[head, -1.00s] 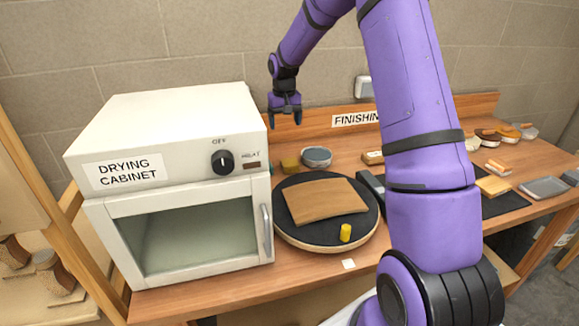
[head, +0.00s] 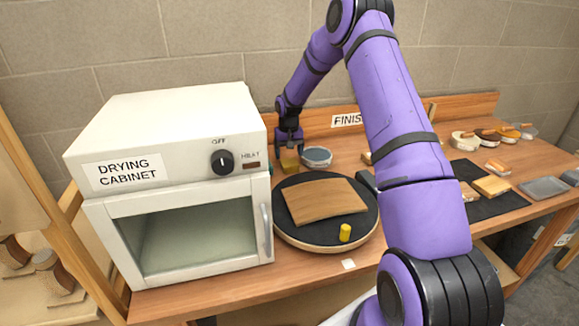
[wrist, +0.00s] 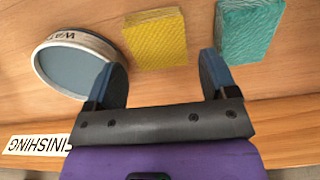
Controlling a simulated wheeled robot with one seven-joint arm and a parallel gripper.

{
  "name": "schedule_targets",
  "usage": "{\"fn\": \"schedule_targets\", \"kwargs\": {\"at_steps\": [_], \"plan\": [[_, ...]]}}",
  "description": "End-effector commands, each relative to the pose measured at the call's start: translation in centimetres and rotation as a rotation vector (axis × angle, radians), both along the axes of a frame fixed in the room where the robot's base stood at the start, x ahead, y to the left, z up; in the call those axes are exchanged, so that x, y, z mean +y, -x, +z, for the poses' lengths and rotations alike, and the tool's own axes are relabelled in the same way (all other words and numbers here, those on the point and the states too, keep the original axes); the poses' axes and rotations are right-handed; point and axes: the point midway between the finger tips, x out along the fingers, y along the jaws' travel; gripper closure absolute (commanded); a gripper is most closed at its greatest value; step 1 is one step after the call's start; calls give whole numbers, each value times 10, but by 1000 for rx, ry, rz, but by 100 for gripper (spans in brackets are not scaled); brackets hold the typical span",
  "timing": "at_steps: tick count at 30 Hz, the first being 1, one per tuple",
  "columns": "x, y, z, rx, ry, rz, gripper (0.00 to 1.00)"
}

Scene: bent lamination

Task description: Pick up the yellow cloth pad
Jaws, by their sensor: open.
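The yellow cloth pad (wrist: 156,40) lies on the wooden bench, between and just beyond my open fingertips in the wrist view. In the head view the pad (head: 290,163) shows small and partly hidden below my gripper (head: 289,140). My gripper (wrist: 165,70) is open and empty, pointing down at the pad. The pad appears apart from both fingers. A round container of grey-blue liquid (wrist: 72,70), with a partly visible "WA" label, is close beside one finger. A teal pad (wrist: 248,35) lies near the other finger.
The white drying cabinet (head: 165,120) stands left of my gripper. A round black turntable (head: 330,228) with a curved wooden piece (head: 325,200) and a yellow cylinder (head: 345,233) is in front. A backboard with a FINISHING sign (wrist: 38,144) runs behind.

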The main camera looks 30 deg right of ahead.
Motion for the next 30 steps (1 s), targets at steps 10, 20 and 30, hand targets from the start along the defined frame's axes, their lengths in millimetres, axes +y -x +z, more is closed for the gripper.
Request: {"fn": "schedule_targets", "kwargs": {"at_steps": [10,20,30], "plan": [[-1,6,-43,2,-2,0,21],[-1,6,-48,0,0,-1,33],[-1,6,-48,0,0,-1,57]]}}
